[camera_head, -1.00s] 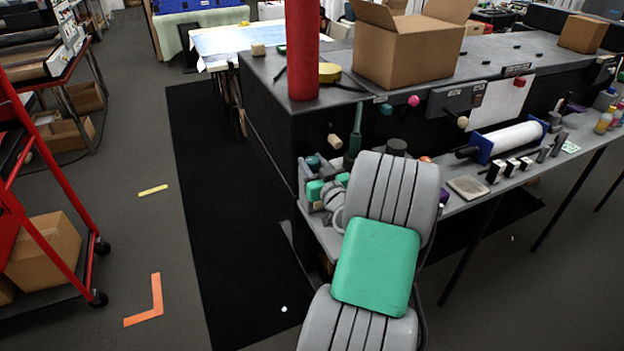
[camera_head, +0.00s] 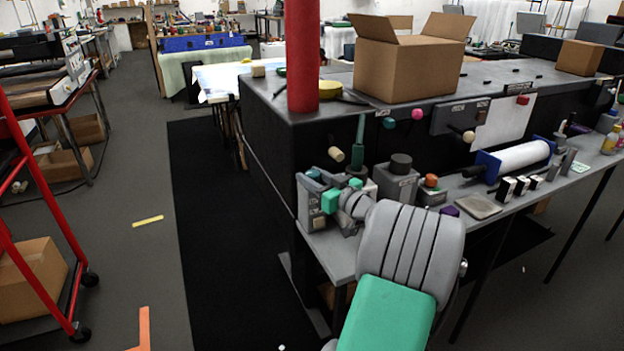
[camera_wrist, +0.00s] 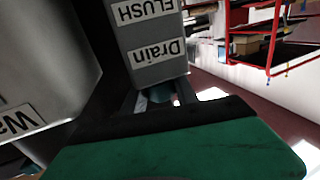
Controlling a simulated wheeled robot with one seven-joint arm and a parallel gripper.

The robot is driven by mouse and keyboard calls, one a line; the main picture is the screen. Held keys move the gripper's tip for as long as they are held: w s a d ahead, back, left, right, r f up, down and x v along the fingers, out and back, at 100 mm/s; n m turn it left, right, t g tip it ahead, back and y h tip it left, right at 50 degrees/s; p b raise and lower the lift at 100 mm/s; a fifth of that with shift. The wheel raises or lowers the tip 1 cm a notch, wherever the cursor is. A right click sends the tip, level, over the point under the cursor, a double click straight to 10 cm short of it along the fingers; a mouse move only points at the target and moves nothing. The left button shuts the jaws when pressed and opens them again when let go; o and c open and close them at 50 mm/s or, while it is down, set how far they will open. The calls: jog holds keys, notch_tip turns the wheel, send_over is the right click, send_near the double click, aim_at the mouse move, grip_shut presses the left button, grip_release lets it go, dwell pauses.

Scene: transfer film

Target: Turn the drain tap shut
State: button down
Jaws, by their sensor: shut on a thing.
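The grey drain box (camera_wrist: 158,55) fills the upper middle of the wrist view, its "Drain" and "FLUSH" labels upside down. My gripper (camera_wrist: 157,99) is right at its edge, shut on a small teal piece (camera_wrist: 160,92), apparently the drain tap. Most of the tap is hidden between the fingers and behind my green gripper body. In the head view my gripper (camera_head: 331,201), with green parts, is at the labelled grey box (camera_head: 311,208) on the bench's near left corner. The tap's turn angle cannot be told.
A grey tank (camera_wrist: 45,60) labelled "Wa…" stands close on the left in the wrist view. On the bench shelf (camera_head: 345,262) are a dark-capped grey box (camera_head: 396,183), a flat grey pad (camera_head: 478,206) and a roller (camera_head: 515,160). A red post (camera_head: 301,60) rises behind.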

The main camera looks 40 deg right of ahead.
aim_at(317, 180)
jog(key=c, duration=0.9)
grip_release()
jog(key=shift+c, duration=0.2)
jog(key=s+b, duration=0.1)
jog(key=s, duration=0.7)
jog(key=shift+w, duration=0.1)
